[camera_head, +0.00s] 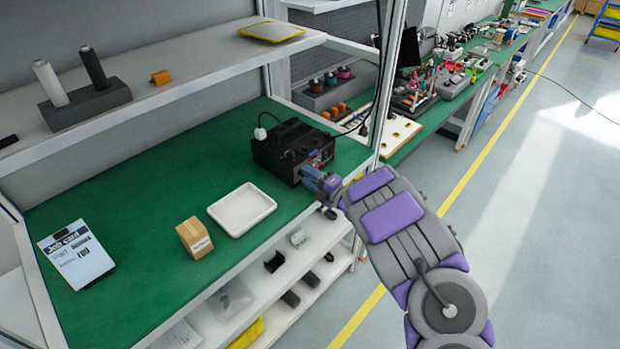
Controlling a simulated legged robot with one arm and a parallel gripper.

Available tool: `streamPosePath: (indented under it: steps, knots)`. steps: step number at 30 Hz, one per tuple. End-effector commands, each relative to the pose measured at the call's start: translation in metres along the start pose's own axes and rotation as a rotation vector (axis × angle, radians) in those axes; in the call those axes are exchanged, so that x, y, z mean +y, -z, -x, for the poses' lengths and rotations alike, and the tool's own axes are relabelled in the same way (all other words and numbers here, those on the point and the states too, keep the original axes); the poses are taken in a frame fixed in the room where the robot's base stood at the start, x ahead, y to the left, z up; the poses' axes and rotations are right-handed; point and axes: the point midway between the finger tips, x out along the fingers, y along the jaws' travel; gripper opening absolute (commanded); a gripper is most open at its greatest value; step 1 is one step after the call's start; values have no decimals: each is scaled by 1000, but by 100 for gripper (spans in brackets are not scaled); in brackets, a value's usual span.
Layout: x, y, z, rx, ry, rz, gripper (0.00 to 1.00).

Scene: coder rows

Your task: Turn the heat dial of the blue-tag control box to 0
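The black control box (285,146) sits on the green bench at its right end, near the front edge. A small blue patch shows on its front, and small red marks sit beside it. The heat dial cannot be made out; my gripper covers part of the box's front. My gripper (308,176) reaches in from the right with its tip at the front of the box. Whether it touches the box, and whether its fingers are open or shut, I cannot tell.
A white tray (241,212), a cardboard box (194,238) and a job card (77,256) lie on the green bench (130,210). A shelf (180,72) hangs above. An upright post (390,75) stands right of the control box. Open floor is at the right.

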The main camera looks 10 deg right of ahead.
Motion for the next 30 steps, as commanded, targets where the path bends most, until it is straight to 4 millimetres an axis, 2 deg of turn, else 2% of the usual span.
streamPosePath:
  steps: [5, 8, 24, 30]
  knots:
    - [2, -1, 12, -1, 0, 1, 41]
    - [2, -2, 29, -4, 1, 0, 41]
    - [0, -2, 148, -6, 4, -5, 41]
    - [-1, -2, 166, -4, 3, -4, 41]
